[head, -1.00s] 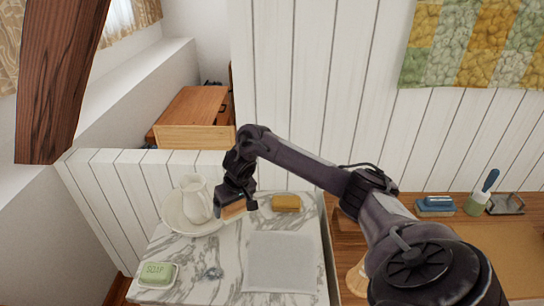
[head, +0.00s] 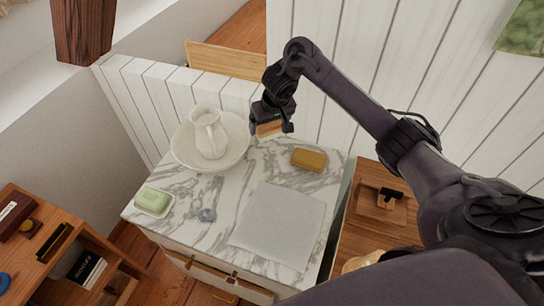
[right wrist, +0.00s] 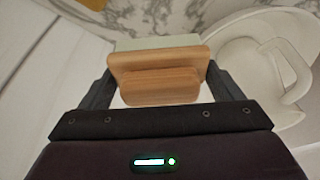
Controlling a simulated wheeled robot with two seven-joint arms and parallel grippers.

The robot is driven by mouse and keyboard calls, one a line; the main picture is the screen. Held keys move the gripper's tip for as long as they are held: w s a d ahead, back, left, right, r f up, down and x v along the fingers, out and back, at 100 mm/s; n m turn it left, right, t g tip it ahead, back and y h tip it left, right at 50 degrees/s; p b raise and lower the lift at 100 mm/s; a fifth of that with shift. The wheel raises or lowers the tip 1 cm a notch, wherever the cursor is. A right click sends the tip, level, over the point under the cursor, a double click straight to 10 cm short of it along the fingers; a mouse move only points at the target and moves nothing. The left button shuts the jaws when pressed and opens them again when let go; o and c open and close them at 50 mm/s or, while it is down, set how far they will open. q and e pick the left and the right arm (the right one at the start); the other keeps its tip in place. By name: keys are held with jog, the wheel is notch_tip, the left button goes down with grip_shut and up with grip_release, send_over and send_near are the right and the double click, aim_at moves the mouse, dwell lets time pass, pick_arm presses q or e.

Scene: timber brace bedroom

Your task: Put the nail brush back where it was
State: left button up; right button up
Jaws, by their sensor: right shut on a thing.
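The nail brush (head: 269,129) has a wooden body with a pale bristle side. My right gripper (head: 270,122) is shut on it and holds it near the right rim of the white basin (head: 183,152), toward the back of the marble washstand top (head: 170,212). In the right wrist view, the brush's wooden grip (right wrist: 160,86) sits between the two fingers, with the pale side (right wrist: 157,42) facing away. I cannot tell its exact height above the marble. My left gripper is out of view.
A white jug (head: 209,135) stands in the basin. A yellow-brown block (head: 309,160), grey cloth (head: 280,225), green soap (head: 152,198) on its dish and a small bluish object (head: 206,215) lie on the marble. The white plank wall (head: 330,80) is close behind. Bare marble shows around them.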

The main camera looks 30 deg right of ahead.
aim_at(271, 132)
notch_tip(271, 132, down, 4)
jog(key=shift+d+r+b, duration=0.1)
jog(key=shift+b, duration=0.65)
notch_tip(271, 132, down, 2)
jog(key=shift+d+f, duration=0.15)
jog(key=shift+f, duration=0.65)
notch_tip(271, 132, down, 4)
jog(key=shift+f, duration=0.1)
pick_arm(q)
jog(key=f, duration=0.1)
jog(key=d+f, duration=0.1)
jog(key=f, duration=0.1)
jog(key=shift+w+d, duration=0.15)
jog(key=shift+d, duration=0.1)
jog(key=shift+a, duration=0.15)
pick_arm(e)
jog(key=o, duration=0.8)
jog(key=shift+f, duration=0.15)
jog(key=shift+c, duration=0.2)
